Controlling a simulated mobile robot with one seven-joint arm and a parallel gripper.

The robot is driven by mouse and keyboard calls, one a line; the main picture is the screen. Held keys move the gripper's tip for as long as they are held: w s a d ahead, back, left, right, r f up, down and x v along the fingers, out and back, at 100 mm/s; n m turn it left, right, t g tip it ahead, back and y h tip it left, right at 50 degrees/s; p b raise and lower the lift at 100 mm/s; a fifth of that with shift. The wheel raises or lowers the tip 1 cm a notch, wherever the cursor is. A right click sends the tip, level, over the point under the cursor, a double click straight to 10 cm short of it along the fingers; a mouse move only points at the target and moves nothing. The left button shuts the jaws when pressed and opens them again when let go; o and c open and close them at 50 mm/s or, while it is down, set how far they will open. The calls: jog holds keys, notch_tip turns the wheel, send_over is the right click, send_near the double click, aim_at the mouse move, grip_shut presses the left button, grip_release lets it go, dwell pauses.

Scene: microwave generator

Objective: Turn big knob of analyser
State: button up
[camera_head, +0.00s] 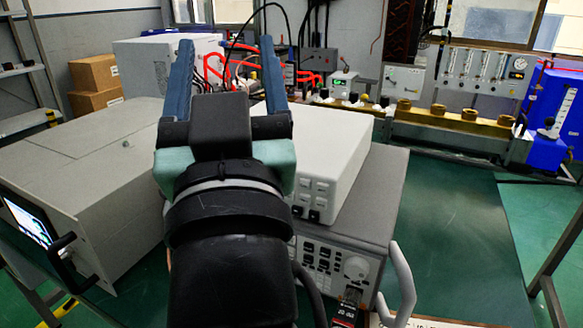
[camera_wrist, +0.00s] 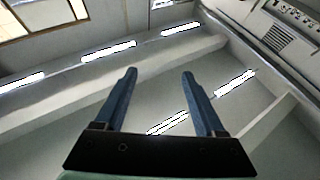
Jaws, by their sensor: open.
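A grey bench instrument with rows of small buttons, which looks like the analyser (camera_head: 393,190), stands right of my arm in the head view. A round pale knob (camera_head: 356,267) is on the right part of its front panel. My arm hides the left part of that panel. My gripper (camera_head: 227,45) is raised above and left of the knob, well apart from it, with its blue fingers spread and pointing up. In the wrist view my gripper (camera_wrist: 158,73) is open and empty, facing the ceiling lights. The knob is not in the wrist view.
A white box (camera_head: 335,150) with buttons sits on the instrument. A grey handle (camera_head: 403,285) sticks out at its right front. A large grey cabinet (camera_head: 80,170) with a screen stands left. Green table surface (camera_head: 455,220) is clear at right. Cables and flowmeters are behind.

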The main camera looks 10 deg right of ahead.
jog(key=w+d+f+g+h+p, duration=0.3)
jog(key=w+g+p, duration=0.3)
jog(key=p, duration=0.7)
jog(key=s+d+f+n+g+h, duration=0.1)
jog(key=d+f, duration=0.1)
jog(key=f, duration=0.2)
jog(key=s+d+f+n+g+h+p, duration=0.1)
jog(key=d+f+n+h, duration=0.1)
jog(key=f, duration=0.2)
jog(key=s+d+f+n+g+h+p, duration=0.1)
jog(key=s+d+f+g, duration=0.1)
jog(key=f, duration=0.1)
jog(key=shift+s+f+n+h, duration=0.1)
jog(key=shift+f+n+h, duration=0.2)
jog(key=shift+f+n, duration=0.1)
jog(key=n+h, duration=0.4)
jog(key=n, duration=1)
send_near(356, 273)
jog(key=d+r, duration=0.2)
jog(key=shift+s+r, duration=0.35)
jog(key=s+a+f+n+t+y, duration=0.2)
jog(key=s+a+f+n, duration=0.15)
jog(key=n, duration=0.45)
jog(key=p+x, duration=0.1)
jog(key=x, duration=0.5)
jog(key=p+x, duration=0.1)
jog(key=x, duration=0.5)
jog(key=shift+d+r, duration=0.2)
jog(key=shift+d, duration=0.05)
